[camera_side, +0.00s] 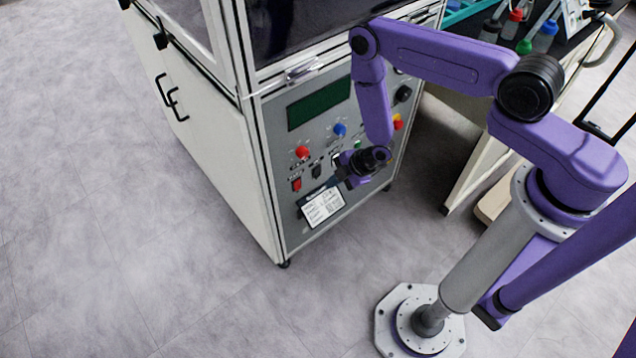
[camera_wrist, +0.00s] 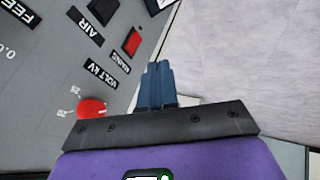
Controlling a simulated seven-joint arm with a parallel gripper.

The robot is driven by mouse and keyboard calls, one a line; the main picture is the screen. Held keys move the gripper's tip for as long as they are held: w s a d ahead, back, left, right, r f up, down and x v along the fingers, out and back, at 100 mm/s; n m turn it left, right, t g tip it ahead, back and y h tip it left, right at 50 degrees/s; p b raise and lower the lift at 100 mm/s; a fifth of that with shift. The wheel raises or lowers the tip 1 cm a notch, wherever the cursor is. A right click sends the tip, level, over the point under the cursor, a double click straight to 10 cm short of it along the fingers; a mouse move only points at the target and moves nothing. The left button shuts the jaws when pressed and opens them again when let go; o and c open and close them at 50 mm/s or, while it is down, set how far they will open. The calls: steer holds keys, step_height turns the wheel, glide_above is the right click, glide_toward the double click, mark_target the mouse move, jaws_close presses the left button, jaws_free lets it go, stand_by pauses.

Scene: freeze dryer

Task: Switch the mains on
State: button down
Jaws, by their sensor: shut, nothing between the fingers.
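The MAINS switch is a red rocker in a dark frame (camera_wrist: 132,41), with its label beside it in the wrist view. In the side view the red rocker (camera_side: 296,184) sits low on the left of the grey control panel (camera_side: 278,130). Which way it is tipped I cannot tell. My gripper (camera_wrist: 158,72) is shut and empty, its blue-grey fingers side by side. They appear to the right of and below the switch in the wrist view, with a visible gap. In the side view my gripper (camera_side: 341,173) is in front of the panel, right of the red rocker.
A black rocker (camera_wrist: 103,10) is beside the mains switch, and a red knob (camera_wrist: 91,107) is on its other side. The panel also has a blue knob (camera_side: 340,129), a green screen (camera_side: 318,103) and a white card (camera_side: 322,205). Open floor lies in front.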

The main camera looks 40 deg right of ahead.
mark_target(298, 185)
steer(key=shift+f, duration=0.25)
steer(key=w+a+f, duration=0.3)
steer(key=w+f, duration=0.5)
steer(key=shift+w+a+f, duration=0.2)
steer(key=shift+a, duration=0.1)
stand_by(0.6)
steer(key=shift+w, duration=0.1)
steer(key=shift+w+f, duration=0.15)
stand_by(0.5)
